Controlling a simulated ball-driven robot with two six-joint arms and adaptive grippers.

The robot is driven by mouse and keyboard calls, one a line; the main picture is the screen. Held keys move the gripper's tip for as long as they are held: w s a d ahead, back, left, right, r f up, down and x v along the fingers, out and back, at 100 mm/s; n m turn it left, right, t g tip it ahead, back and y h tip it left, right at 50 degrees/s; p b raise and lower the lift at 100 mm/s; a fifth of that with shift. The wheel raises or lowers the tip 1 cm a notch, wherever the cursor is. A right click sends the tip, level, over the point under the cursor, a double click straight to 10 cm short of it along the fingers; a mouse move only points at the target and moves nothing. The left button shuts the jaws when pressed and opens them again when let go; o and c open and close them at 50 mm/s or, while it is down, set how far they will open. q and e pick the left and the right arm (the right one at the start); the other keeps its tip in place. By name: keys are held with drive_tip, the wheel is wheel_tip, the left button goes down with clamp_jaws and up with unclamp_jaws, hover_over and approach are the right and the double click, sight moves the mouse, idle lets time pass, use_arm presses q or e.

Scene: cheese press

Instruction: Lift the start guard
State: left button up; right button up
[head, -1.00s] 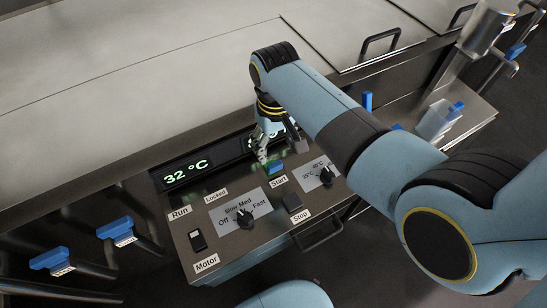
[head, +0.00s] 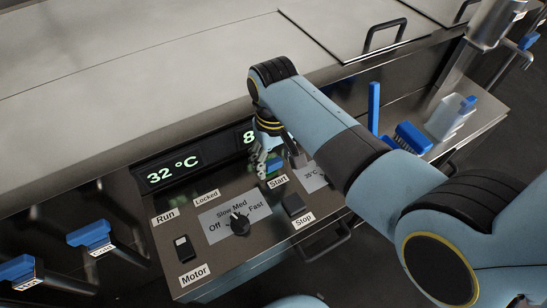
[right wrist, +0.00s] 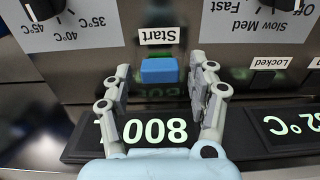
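The start guard is a small blue block (head: 276,166) on the control panel, beside the "Start" label. In the right wrist view, the blue start guard (right wrist: 160,70) sits flat against the panel, above the "Start" label as the panel reads. My right gripper (right wrist: 163,75) is open, with its two fingers on either side of the guard and a visible gap on each side. In the head view, my right gripper (head: 266,164) points down at the panel just by the guard, and the arm hides part of this area. My left gripper is not in view.
The control panel also carries a speed knob (head: 240,225), a Motor switch (head: 184,248), a dark Stop piece (head: 294,204) and a temperature display (head: 174,172). A handle (head: 325,242) juts from the panel's front. Blue-handled valves (head: 90,234) stand at left. A brush (head: 412,138) lies at right.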

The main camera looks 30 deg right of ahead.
drive_tip(key=c, duration=1)
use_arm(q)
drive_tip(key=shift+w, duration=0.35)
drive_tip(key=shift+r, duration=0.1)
use_arm(e)
drive_tip(key=shift+w+r, duration=0.1)
